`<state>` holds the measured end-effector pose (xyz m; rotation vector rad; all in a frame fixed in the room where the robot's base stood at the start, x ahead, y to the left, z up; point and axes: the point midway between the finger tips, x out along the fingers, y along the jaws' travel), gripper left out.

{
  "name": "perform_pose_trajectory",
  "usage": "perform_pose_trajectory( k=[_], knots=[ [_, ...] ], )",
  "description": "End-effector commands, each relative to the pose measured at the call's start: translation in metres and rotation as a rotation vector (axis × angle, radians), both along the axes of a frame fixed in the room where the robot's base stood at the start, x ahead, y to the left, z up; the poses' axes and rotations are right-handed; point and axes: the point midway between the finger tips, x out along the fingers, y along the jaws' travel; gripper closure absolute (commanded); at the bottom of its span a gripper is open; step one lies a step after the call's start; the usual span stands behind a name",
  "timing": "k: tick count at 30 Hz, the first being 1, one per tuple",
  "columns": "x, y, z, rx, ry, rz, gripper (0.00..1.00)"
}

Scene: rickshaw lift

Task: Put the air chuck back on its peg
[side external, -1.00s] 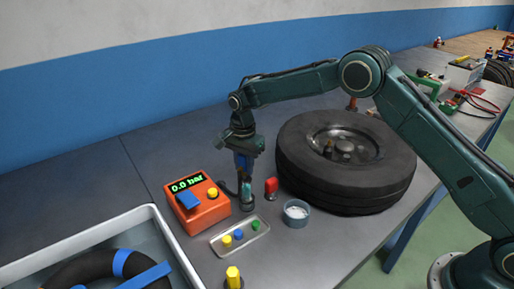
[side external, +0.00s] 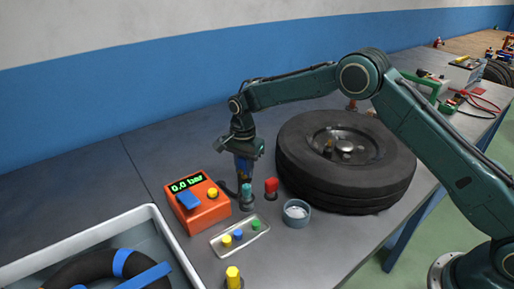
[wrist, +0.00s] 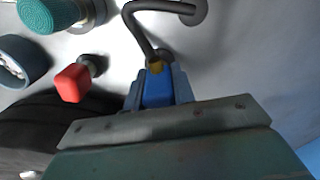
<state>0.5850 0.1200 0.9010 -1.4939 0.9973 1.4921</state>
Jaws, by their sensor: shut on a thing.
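My gripper (wrist: 158,92) points down and is shut on a blue body with a yellow tip, which I take to be the air chuck (wrist: 158,88). A dark hose (wrist: 140,32) curves from near it to a round fitting on the bench. In the side external view, my gripper (side external: 243,170) is just behind a teal-topped tool (side external: 247,190) in a dark round base. A red-topped tool (side external: 271,185) stands to its right. The chuck's peg is hard to make out; a grey round shape partly shows behind the chuck in the wrist view.
An orange gauge box (side external: 205,215) reading 0.0 bar is left of my gripper. A small tray (side external: 262,229) with coloured caps and a grey cup (side external: 297,222) are in front. A wheel (side external: 300,180) lies to the right. A grey bin (side external: 165,228) stands front left.

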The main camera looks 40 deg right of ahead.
Motion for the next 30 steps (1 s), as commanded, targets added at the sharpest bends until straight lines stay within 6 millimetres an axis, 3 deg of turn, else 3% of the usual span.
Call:
perform_pose_trajectory(
  k=[30],
  knots=[
    [0.0,0.0,-0.01,0.0,0.0,0.0,1.0]
  ],
)
